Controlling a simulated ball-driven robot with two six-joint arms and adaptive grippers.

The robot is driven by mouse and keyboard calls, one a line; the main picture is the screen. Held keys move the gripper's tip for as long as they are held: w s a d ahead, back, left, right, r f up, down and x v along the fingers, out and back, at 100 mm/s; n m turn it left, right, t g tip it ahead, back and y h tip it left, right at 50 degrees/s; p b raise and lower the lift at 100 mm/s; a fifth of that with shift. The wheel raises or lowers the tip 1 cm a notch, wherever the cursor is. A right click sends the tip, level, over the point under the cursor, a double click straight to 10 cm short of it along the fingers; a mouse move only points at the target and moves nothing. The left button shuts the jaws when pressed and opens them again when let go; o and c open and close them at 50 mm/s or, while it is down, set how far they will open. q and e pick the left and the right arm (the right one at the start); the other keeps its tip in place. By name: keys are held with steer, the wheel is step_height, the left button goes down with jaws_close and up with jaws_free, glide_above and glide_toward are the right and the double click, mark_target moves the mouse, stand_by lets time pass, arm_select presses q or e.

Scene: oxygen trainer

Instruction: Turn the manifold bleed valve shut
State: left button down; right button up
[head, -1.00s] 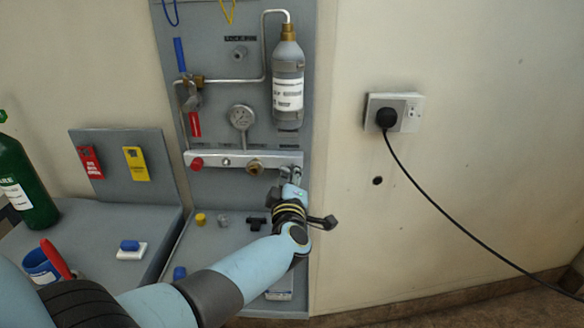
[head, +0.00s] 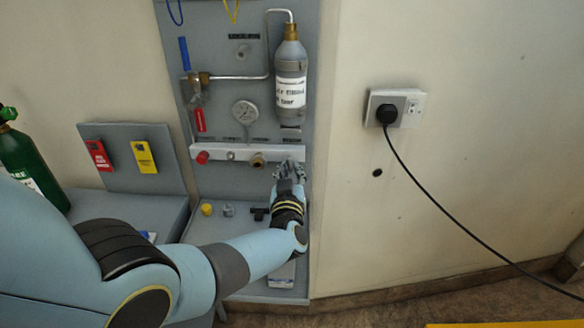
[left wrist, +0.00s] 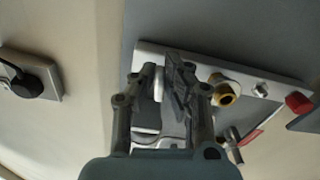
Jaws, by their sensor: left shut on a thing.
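The white manifold bar (head: 232,152) is fixed across the grey upright board. It has a red knob (head: 202,157) at its left end and a brass fitting (head: 257,160) right of its middle. My left gripper (head: 290,172) is at the bar's right end, shut on the bleed valve there. The fingers hide most of the valve in the head view. In the left wrist view, a pale metal part of the valve (left wrist: 158,86) shows between the fingers (left wrist: 164,82). The valve's angle cannot be told. My right gripper is not in view.
A grey cylinder (head: 291,80) and a round gauge (head: 245,113) are mounted above the bar. A yellow cap (head: 207,209) and other small parts lie on the shelf below. A black plug (head: 386,114) with a hanging cable is in the wall socket at right.

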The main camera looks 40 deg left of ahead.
arm_select(q)
steer(key=shift+s+f+m, duration=0.15)
steer(key=shift+f+m, duration=0.1)
steer(key=shift+m, duration=0.75)
steer(key=c, duration=1.4)
jaws_free()
steer(key=shift+r, duration=0.15)
steer(key=v, duration=1.2)
